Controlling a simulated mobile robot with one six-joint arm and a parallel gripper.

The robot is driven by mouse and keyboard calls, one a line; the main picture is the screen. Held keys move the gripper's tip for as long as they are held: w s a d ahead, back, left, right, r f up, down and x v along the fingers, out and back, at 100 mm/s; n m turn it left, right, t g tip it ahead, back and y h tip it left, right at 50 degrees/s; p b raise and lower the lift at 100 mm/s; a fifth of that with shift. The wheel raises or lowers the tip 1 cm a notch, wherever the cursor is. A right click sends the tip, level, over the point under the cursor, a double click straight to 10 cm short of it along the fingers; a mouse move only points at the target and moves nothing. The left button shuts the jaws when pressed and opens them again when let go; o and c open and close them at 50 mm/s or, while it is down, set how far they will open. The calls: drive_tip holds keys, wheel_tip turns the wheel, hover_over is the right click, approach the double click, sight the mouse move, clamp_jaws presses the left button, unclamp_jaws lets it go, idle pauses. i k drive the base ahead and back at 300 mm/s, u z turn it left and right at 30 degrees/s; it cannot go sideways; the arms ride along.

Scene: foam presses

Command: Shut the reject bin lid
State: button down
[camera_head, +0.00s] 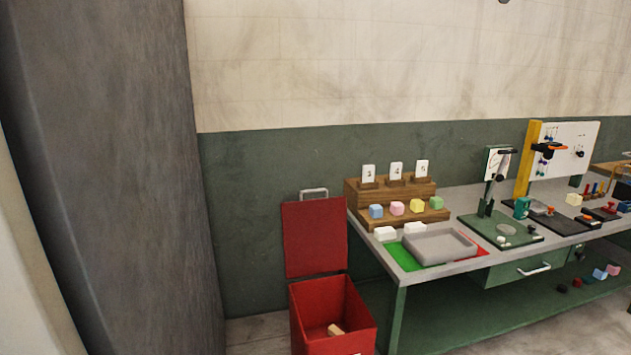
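The red reject bin (308,311) stands on the floor at the left end of the workbench, against the green lower wall. Its red lid (315,238) is open and stands upright at the back of the bin. A grey metal handle (314,193) sticks up from the lid's top edge. A small tan block (336,330) lies inside the bin. The bin's lower front is cut off by the picture's bottom edge. My gripper is not in view.
The workbench (398,277) stands close on the bin's right, carrying a grey tray (440,247), a wooden rack with coloured foam blocks (417,206) and several tools. A large dark grey column (120,180) fills the left side. Some floor shows left of the bin.

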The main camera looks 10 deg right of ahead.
sight(314, 231)
drive_tip(key=i, duration=1.1)
drive_tip(key=u, duration=0.05)
